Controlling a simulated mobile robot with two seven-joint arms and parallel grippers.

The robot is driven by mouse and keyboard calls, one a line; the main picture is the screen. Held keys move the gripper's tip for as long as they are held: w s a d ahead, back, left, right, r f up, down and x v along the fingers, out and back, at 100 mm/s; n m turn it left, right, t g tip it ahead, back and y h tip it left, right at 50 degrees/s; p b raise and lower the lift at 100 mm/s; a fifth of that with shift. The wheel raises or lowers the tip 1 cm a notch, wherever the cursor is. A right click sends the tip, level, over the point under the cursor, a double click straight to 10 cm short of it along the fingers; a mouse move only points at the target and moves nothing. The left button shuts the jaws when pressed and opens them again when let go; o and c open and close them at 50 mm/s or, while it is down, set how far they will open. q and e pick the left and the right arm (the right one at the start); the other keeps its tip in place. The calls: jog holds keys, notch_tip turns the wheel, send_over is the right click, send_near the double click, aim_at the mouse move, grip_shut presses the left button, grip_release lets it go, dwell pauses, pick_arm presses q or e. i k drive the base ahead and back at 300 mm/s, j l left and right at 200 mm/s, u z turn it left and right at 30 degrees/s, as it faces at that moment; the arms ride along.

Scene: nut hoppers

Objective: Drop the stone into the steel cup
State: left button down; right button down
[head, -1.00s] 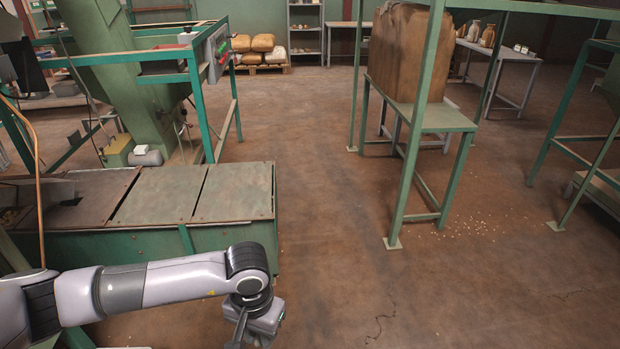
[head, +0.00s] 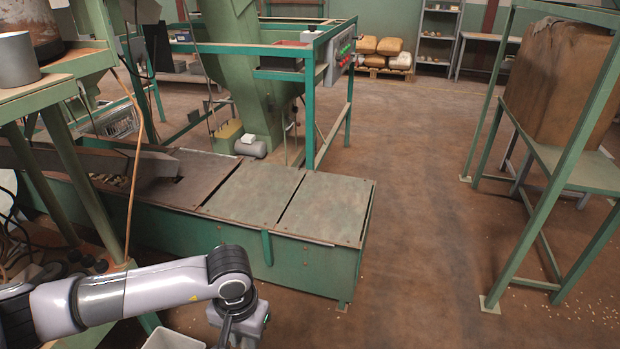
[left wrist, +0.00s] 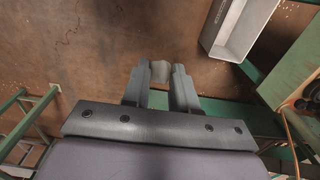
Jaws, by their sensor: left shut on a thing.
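My left gripper (left wrist: 160,88) is shut on a small grey-brown stone (left wrist: 161,70), which shows between its fingertips in the left wrist view. In the head view the left gripper (head: 236,330) hangs pointing down at the bottom, in front of the green hopper box; the stone cannot be made out there. A grey metal cylinder (head: 16,60), which looks like the steel cup, stands on a green stand at the upper left of the head view, cut by the picture edge. The gripper is well to the right of it and apart from it. My right gripper is not in view.
A pale open bin (left wrist: 238,28) is near the left gripper; its rim also shows in the head view (head: 170,338). A long green box with flat lids (head: 250,195) lies beyond the arm. A green frame (head: 560,190) stands at right. The middle floor is clear.

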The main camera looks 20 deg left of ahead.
aim_at(21, 87)
jog(key=i+u, duration=0.25)
jog(key=u, duration=0.15)
jog(key=i+l+u, duration=0.1)
jog(key=u, duration=0.3)
jog(key=i+l+u, duration=0.2)
jog(key=u, duration=0.25)
jog(key=i+l+u, duration=0.55)
jog(key=u, duration=0.15)
jog(key=i+l+u, duration=0.1)
jog(key=u, duration=0.15)
jog(key=l, duration=0.1)
